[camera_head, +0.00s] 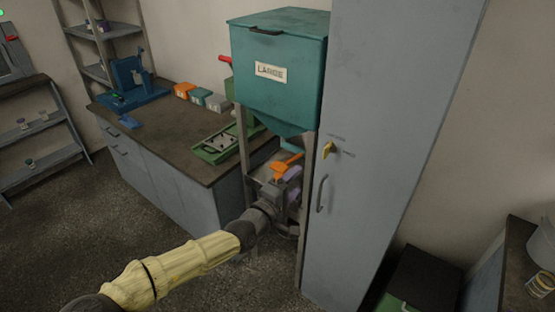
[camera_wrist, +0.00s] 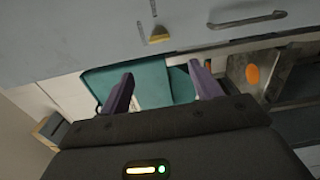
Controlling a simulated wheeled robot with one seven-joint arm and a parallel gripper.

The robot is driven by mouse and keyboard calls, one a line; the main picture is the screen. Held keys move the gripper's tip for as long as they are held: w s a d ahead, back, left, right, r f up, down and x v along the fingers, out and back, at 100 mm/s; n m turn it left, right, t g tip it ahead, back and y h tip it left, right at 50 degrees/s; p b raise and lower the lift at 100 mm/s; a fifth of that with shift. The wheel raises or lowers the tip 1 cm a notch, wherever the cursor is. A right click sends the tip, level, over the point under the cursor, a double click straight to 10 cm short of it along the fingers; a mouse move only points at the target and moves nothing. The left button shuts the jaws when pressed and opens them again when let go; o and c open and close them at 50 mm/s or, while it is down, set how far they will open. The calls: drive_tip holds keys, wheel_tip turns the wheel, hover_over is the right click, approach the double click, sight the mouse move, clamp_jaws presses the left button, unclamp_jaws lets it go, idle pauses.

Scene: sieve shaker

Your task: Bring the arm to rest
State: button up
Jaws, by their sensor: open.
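My arm, in a yellow sleeve, reaches from the bottom of the head view toward the space under a teal hopper (camera_head: 280,65) labelled "LARGE". My gripper (camera_head: 293,185) is at its end, in front of the hopper's stand and beside the grey cabinet. An orange handle (camera_head: 287,164) shows just behind and above the gripper; whether they touch is unclear. In the wrist view my gripper's purple fingers (camera_wrist: 162,88) are wide apart with nothing held between them. The teal hopper (camera_wrist: 145,82) shows beyond them, and an orange round end (camera_wrist: 252,75) lies to their right.
A tall grey cabinet (camera_head: 375,130) with a yellow knob (camera_head: 328,150) stands close right of the gripper. A dark-topped workbench (camera_head: 165,135) on the left carries a green tray (camera_head: 225,145), small boxes and a blue device (camera_head: 135,82). Open floor lies in front of the bench.

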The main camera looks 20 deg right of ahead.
drive_tip(key=s+d+f+m+g+y, duration=0.2)
drive_tip(key=s+f+m+g+y, duration=0.15)
drive_tip(key=f, duration=0.45)
drive_tip(key=s+d+f+m+g+y, duration=0.1)
drive_tip(key=s+f+m+g+y, duration=0.1)
drive_tip(key=s+f+g+y, duration=0.45)
drive_tip(key=s+a+r+m+y, duration=0.1)
drive_tip(key=s+a+m+y, duration=0.1)
drive_tip(key=a, duration=0.4)
drive_tip(key=s+a+r+t+y, duration=0.1)
drive_tip(key=s+r, duration=0.3)
drive_tip(key=r, duration=0.6)
drive_tip(key=shift+s+a+r+t+y, duration=0.3)
drive_tip(key=shift+s+y, duration=0.1)
drive_tip(key=shift+y, duration=0.2)
